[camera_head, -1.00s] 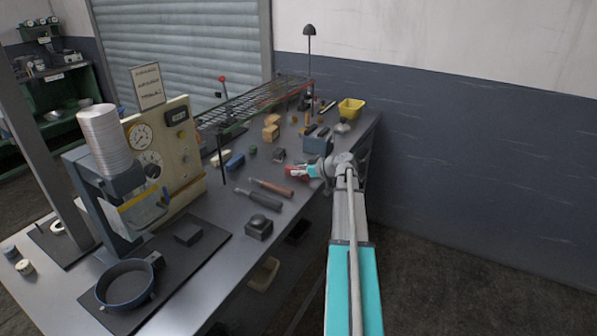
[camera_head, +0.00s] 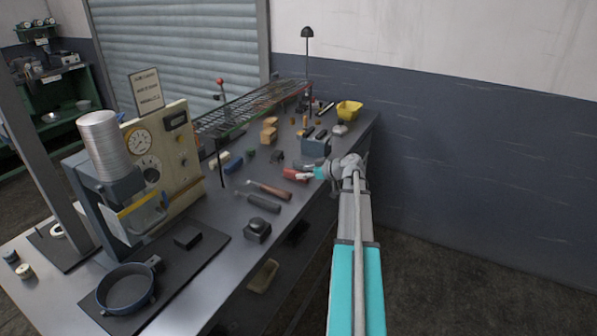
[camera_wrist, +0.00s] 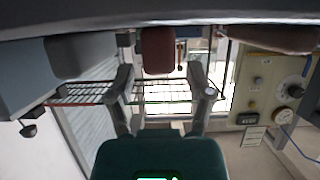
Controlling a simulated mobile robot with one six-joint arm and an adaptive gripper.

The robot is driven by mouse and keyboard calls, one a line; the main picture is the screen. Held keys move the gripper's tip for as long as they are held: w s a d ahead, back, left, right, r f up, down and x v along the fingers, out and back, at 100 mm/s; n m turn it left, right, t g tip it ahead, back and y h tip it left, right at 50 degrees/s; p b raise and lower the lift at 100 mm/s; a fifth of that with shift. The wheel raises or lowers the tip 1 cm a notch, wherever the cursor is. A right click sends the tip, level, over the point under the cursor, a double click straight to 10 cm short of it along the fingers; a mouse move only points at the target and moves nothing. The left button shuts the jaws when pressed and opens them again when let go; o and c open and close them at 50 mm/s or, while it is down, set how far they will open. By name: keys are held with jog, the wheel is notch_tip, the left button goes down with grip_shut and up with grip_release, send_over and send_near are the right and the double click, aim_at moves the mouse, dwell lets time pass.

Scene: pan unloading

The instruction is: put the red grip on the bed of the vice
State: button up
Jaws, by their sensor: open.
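A red grip (camera_head: 294,175) lies on the steel workbench near its right edge, just left of my gripper (camera_head: 312,174). In the wrist view, which is upside down, the red grip (camera_wrist: 158,50) shows between the two spread grey fingers of my gripper (camera_wrist: 162,75), with gaps at both sides. My gripper is open and the fingers do not close on it. A blue-grey block (camera_head: 316,147) stands just behind my gripper; I cannot tell whether this is the vice. A small dark item (camera_head: 277,157) lies to the left of it.
Two handled tools, one with a red-brown handle (camera_head: 269,190) and one dark grey (camera_head: 263,203), lie in front of the grip. A black block (camera_head: 257,230) is nearer.

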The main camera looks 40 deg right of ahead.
jog(key=p+v, duration=0.3)
jog(key=v, duration=0.7)
jog(key=shift+s+p, duration=0.2)
jog(key=shift+p, duration=0.1)
jog(key=shift+d+r, duration=0.1)
jog(key=shift+r, duration=0.05)
jog(key=shift+r, duration=0.1)
